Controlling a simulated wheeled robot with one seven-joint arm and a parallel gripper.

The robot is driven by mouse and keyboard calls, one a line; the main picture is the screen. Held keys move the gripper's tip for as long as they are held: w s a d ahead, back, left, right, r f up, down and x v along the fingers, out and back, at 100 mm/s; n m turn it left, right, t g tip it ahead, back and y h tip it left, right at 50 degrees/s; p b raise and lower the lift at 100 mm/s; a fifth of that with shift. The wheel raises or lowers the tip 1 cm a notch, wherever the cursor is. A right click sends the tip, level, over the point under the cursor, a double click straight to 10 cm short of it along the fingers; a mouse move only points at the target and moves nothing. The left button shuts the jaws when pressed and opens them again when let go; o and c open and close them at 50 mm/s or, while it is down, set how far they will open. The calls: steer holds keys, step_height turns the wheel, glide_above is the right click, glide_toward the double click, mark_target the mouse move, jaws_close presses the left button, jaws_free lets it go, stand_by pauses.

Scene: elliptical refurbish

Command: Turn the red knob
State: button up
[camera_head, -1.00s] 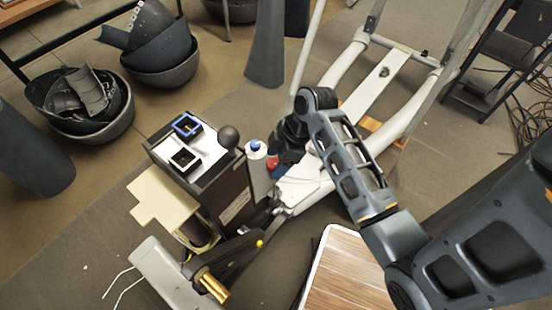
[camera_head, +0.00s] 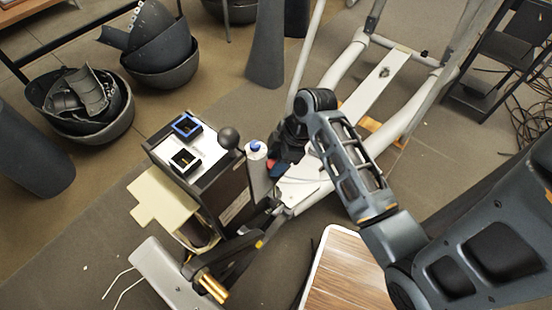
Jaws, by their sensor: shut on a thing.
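The red knob (camera_head: 273,167) shows as a small red patch on the side of the machine's grey upright, below a white cap with a blue top (camera_head: 256,148). My gripper (camera_head: 278,160) comes from the upper right and is shut on the red knob. My dark wrist and fingers hide most of the knob, so its turn angle cannot be read.
A dark box with a white top (camera_head: 200,160) and a black ball knob (camera_head: 228,138) stands just left of the gripper. White frame tubes (camera_head: 341,67) lie behind. A wood-topped table (camera_head: 345,275) is in front. Bowls of dark parts (camera_head: 92,108) sit at upper left.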

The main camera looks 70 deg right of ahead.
steer(key=shift+r+p, duration=0.1)
steer(key=shift+p, duration=0.25)
steer(key=m+p, duration=0.2)
steer(key=m+h+p, duration=0.1)
steer(key=shift+s+a+r+m+t+p, duration=0.1)
steer(key=shift+a+r+m+t+p, duration=0.1)
steer(key=shift+m+t+p, duration=0.15)
steer(key=m+h+p, duration=0.1)
steer(key=m+p, duration=0.1)
steer(key=m, duration=0.1)
steer(key=shift+m+h+p, duration=0.25)
steer(key=shift+h+p, duration=0.05)
steer(key=shift+p, duration=0.1)
steer(key=shift+f+m+h+p, duration=0.2)
steer(key=shift+m+h+p, duration=0.3)
steer(key=shift+m+p, duration=0.6)
steer(key=shift+a+m, duration=0.1)
steer(key=shift+m, duration=0.2)
steer(key=o, duration=1)
steer(key=shift+f, duration=0.1)
steer(key=shift+v, duration=3.9)
